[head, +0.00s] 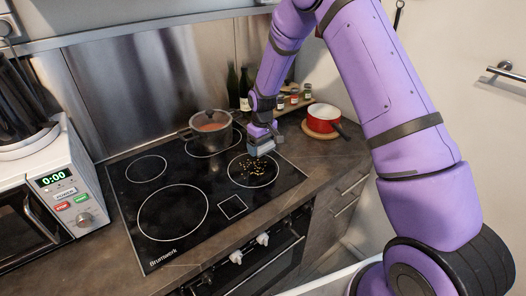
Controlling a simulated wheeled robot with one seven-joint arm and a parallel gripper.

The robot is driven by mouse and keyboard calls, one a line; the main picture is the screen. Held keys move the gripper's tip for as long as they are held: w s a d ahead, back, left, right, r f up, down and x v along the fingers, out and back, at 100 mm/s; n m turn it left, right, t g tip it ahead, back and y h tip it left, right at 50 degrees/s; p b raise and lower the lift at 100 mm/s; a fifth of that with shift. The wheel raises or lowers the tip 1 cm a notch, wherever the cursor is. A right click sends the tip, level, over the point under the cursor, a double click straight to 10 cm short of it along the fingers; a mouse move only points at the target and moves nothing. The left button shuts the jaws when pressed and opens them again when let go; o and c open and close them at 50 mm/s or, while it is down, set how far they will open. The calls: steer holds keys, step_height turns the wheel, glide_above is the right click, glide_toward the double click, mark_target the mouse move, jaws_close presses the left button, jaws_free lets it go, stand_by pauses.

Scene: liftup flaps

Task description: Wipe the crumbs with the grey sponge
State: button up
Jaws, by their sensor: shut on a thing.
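The crumbs (252,168) lie as a small scatter of yellowish bits inside the right-hand cooking ring of the black glass cooktop (175,240). My gripper (262,138) points down over the back edge of that ring. It is shut on the grey sponge (260,149), a small grey block at its tip. The sponge is just behind the crumbs in the picture. I cannot tell whether it touches the glass. My fingers are small and partly hidden at this distance.
A steel pot (211,128) with reddish content stands on the back ring, left of my gripper. A red pan (323,118) sits on a round board at the right. Dark bottles (245,88) and small jars stand behind. A microwave (60,190) is at left. The front cooktop is clear.

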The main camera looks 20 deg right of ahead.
steer(key=shift+r, duration=1.8)
